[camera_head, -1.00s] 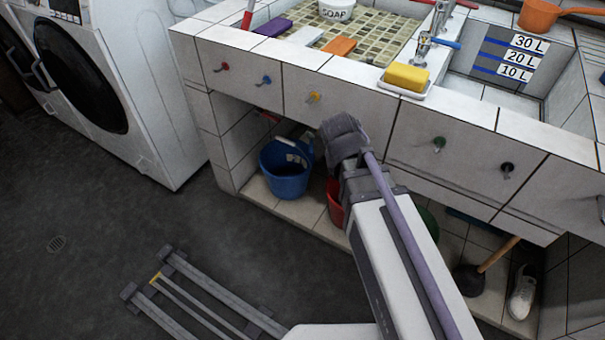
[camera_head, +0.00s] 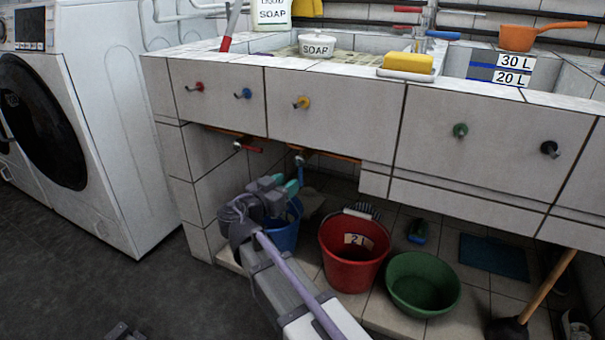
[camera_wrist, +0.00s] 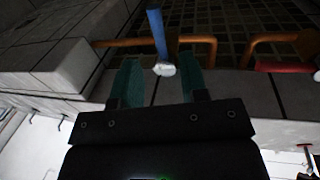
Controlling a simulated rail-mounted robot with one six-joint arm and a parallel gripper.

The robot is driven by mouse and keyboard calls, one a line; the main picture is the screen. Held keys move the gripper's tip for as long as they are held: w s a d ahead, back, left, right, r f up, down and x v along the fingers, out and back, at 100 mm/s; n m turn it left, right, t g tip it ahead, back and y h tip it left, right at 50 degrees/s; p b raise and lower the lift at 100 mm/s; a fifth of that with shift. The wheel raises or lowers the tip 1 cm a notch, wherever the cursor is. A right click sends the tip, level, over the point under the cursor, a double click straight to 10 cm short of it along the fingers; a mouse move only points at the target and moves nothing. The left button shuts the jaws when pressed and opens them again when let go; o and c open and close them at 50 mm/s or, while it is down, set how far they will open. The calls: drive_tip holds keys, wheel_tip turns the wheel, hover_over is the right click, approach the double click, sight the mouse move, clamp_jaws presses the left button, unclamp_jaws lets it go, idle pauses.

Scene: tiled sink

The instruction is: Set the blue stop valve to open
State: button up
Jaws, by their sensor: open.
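The blue stop valve (camera_head: 300,165) sits on a copper pipe under the sink front, with its blue lever hanging down in the head view. In the wrist view the blue lever (camera_wrist: 157,33) runs across the pipe, with a pale hub (camera_wrist: 163,69) at its near end. My gripper (camera_head: 285,186) is open and empty below the valve, above the blue bucket. In the wrist view its two teal fingers (camera_wrist: 163,82) stand apart, with the hub between their lines. I cannot tell whether they touch it.
A red valve (camera_head: 250,147) sits on the pipe to the left. Below are a blue bucket (camera_head: 284,235), a red bucket (camera_head: 353,252) and a green basin (camera_head: 422,283). The sink's front panel (camera_head: 340,120) overhangs this space, with coloured knobs on it.

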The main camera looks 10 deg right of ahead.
sight(299, 175)
drive_tip(key=x, duration=0.8)
drive_tip(key=shift+w+d, duration=0.15)
clamp_jaws()
